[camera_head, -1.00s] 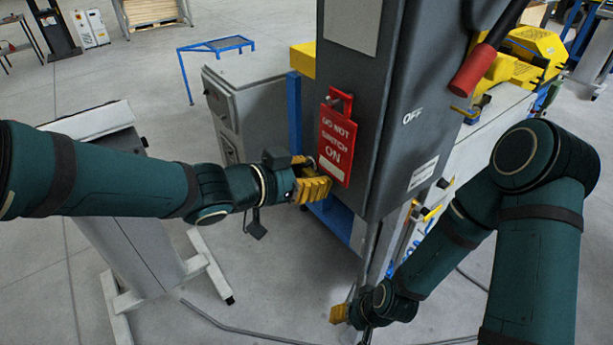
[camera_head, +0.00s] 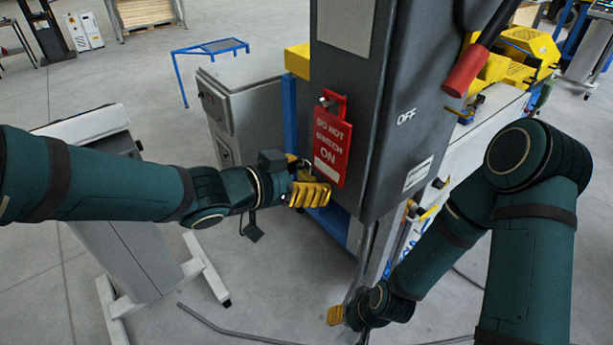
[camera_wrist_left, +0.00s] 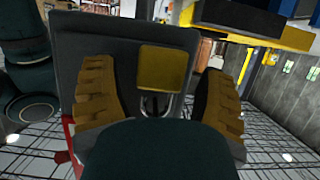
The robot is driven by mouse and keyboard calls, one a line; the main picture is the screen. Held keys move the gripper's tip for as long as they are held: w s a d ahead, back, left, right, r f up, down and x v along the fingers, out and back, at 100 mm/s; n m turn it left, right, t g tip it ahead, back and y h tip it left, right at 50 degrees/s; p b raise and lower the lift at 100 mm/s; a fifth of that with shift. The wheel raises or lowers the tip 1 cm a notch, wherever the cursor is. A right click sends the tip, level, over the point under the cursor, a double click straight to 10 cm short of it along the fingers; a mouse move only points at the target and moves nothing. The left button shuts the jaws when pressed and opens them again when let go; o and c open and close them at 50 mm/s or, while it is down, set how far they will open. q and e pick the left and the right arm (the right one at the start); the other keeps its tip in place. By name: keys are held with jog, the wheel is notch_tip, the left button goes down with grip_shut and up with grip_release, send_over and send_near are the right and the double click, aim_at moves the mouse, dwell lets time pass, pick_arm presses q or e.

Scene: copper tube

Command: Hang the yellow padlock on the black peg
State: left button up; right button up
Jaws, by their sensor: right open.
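The yellow padlock (camera_wrist_left: 163,68) is in the left wrist view, between the two yellow fingers of my left gripper (camera_wrist_left: 160,95). Its metal shackle (camera_wrist_left: 155,104) shows below the body in that view. Grey background shows on both sides of the body, so I cannot tell whether the fingers touch it. In the head view my left gripper (camera_head: 303,178) is beside the lower left edge of the red tag, and the padlock is mostly hidden there. A dark peg (camera_head: 327,103) stands out at the top of the tag. My right gripper (camera_head: 338,316) is low near the floor, open and empty.
The red "DO NOT SWITCH ON" tag (camera_head: 332,150) hangs on the dark grey switch cabinet (camera_head: 385,130). A red-handled lever (camera_head: 466,72) is on the cabinet's right side. A light grey box (camera_head: 240,115) stands behind my left gripper.

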pick_arm(q)
jog(key=v, duration=1.2)
jog(key=w+f+n+g+y+b, duration=0.1)
jog(key=w+f+n+y+b, duration=0.2)
jog(key=f, duration=1)
jog(key=w+f+n+y+b, duration=0.2)
jog(key=w+f+n, duration=0.15)
jog(key=f, duration=1.05)
jog(key=s+f+n+g+b, duration=0.1)
jog(key=s+f+n, duration=0.1)
jog(key=f, duration=0.5)
jog(key=s+a+f+n+g+y+b, duration=0.1)
jog(key=s+f+n+g, duration=0.1)
jog(key=s+f, duration=0.3)
jog(key=s+a+f+n+g+y+b, duration=0.1)
jog(key=s+f, duration=0.3)
jog(key=f, duration=0.7)
jog(key=shift+a+n+g+b, duration=0.25)
jog(key=shift+n+g+b, duration=0.2)
jog(key=shift+n+g, duration=0.15)
pick_arm(e)
notch_tip(320, 180, down, 10)
jog(key=shift+s+a, duration=0.25)
pick_arm(q)
jog(key=shift+s+f, duration=0.1)
jog(key=shift+f, duration=0.05)
pick_arm(e)
jog(key=shift+r, duration=0.1)
